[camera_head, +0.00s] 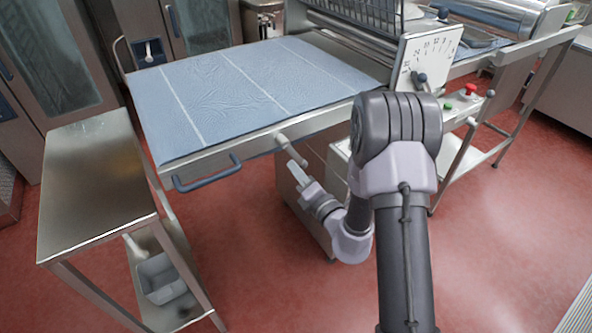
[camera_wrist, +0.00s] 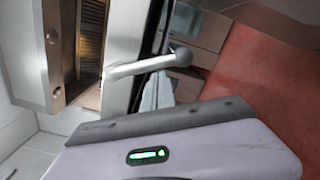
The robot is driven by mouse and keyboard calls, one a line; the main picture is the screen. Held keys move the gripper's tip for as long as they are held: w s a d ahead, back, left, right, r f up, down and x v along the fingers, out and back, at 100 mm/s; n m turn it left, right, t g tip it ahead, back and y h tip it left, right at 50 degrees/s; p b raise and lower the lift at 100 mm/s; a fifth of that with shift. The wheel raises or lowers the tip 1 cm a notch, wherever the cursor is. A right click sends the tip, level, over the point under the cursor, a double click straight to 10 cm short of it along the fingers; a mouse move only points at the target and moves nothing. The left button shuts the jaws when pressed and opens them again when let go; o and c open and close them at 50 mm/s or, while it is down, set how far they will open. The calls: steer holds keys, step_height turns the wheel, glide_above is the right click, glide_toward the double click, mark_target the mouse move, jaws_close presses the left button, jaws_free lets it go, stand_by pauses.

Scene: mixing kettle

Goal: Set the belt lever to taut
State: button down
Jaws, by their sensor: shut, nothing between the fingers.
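The belt lever (camera_head: 291,148) is a light grey handle on the front rail of the blue-belted table (camera_head: 190,151), left of the control panel. In the head view it slants down and to the right from its pivot. In the wrist view the lever (camera_wrist: 146,65) reaches out sideways from the metal edge and ends in a rounded knob. My gripper (camera_head: 298,173) is shut and empty, just below the lever's free end. In the wrist view my gripper's fingers (camera_wrist: 158,92) show close under the lever; I cannot tell whether they touch it.
A dark blue handle bar (camera_head: 208,174) sits on the table's front left. A steel side table (camera_head: 95,180) with a grey bin (camera_head: 162,278) below stands at left. A dial plate (camera_head: 427,58) and red button (camera_head: 470,89) are at right. Red floor is clear in front.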

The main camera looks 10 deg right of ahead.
steer(key=shift+w+d+n, duration=0.1)
steer(key=shift+d+n, duration=0.15)
steer(key=shift+n, duration=0.15)
steer(key=shift+w+d+r+n, duration=0.15)
steer(key=shift+d+n, duration=0.2)
steer(key=shift+n, duration=0.25)
steer(key=shift+w+d+r+n, duration=0.1)
steer(key=shift+d+n, duration=0.25)
steer(key=shift+n, duration=0.25)
steer(key=d+r+n, duration=0.1)
steer(key=n, duration=0.1)
steer(key=d+r+n, duration=0.1)
steer(key=n, duration=0.1)
steer(key=w+d+r+n, duration=0.1)
steer(key=n, duration=0.1)
steer(key=shift+r, duration=0.1)
steer(key=shift+d+r, duration=0.1)
